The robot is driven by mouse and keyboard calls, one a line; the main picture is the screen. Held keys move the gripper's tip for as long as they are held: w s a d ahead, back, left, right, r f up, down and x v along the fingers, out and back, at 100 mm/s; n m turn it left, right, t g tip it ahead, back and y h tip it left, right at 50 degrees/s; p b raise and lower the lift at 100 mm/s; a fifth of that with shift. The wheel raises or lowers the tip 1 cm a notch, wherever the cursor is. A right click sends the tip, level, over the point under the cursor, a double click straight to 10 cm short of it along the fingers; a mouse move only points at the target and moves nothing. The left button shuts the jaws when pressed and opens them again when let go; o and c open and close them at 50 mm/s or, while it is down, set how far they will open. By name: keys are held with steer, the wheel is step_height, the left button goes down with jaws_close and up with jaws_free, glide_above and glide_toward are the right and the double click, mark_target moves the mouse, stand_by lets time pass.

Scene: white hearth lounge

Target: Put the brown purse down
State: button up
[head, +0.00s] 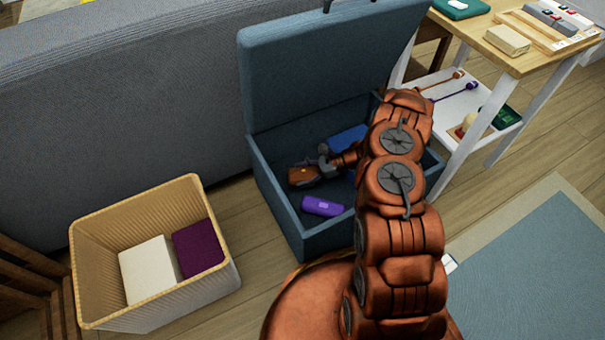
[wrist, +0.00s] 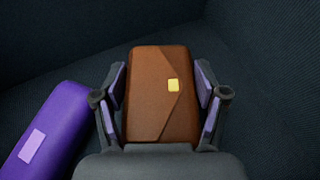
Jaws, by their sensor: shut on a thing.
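The brown purse (wrist: 158,95) has a flap with a small yellow clasp. My gripper (wrist: 161,88) has a finger on each side of it and is shut on it. In the head view, the purse (head: 304,177) and my gripper (head: 322,166) are inside the open blue storage box (head: 279,208), near its left side. I cannot tell whether the purse touches the box's floor. A purple case (head: 322,206) with a light label lies in the box near the purse; in the wrist view it is at the left (wrist: 50,130).
A blue item (head: 346,139) lies at the box's back, partly behind my arm. The raised lid (head: 320,62) stands behind. A wicker basket (head: 90,250) is at the left, a grey sofa (head: 120,110) behind, a side table (head: 505,62) at the right.

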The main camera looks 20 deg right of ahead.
steer(key=o, duration=1.5)
steer(key=shift+o, duration=0.2)
steer(key=shift+r+p, duration=0.35)
steer(key=shift+r, duration=0.1)
steer(key=p+v, duration=0.3)
steer(key=v, duration=0.9)
steer(key=shift+p, duration=0.35)
steer(key=shift+r, duration=0.15)
